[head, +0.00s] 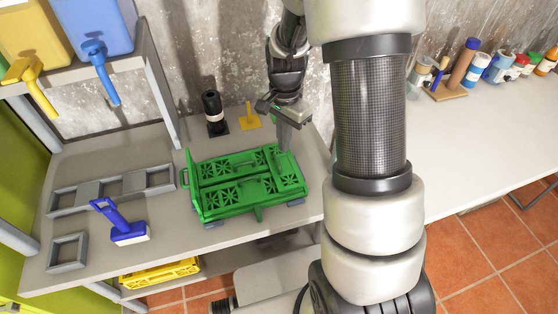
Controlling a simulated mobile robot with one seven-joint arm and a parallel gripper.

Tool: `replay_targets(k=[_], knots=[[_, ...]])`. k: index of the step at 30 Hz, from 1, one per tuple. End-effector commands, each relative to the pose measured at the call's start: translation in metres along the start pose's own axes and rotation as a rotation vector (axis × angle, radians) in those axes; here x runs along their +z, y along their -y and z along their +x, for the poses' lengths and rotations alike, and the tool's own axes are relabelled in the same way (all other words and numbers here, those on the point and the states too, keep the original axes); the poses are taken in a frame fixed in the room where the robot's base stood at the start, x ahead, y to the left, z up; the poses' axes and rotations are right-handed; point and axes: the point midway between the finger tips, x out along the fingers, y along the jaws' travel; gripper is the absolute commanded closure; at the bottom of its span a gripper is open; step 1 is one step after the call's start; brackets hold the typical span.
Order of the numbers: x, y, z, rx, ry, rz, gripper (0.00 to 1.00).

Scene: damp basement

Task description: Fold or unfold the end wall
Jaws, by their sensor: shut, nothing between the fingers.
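A green folding crate (232,203) lies on the grey worktop. Its left end wall (192,177) stands up from the base. The rest of the crate looks low and flat, with latticed panels lying inside. My gripper (284,140) points down at the crate's far right corner, shut with nothing in it. It overlaps the crate's edge in the picture; I cannot tell whether it touches. The crate's right end is partly hidden behind my gripper.
Left of the crate are a blue brush (128,231) and grey frames (110,190). Behind it stand a black bottle (213,108) and a yellow piece (249,119). A yellow crate (160,273) sits below. The white table (480,130) is mostly bare.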

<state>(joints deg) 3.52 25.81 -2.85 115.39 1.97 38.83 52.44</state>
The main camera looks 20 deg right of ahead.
Motion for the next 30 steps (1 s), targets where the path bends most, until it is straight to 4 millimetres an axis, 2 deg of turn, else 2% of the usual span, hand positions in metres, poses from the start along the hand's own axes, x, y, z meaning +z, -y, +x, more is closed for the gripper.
replay_targets(k=[30], knots=[[-0.0063, -0.0036, -0.0099, 0.000, 0.000, -0.001, 1.00]])
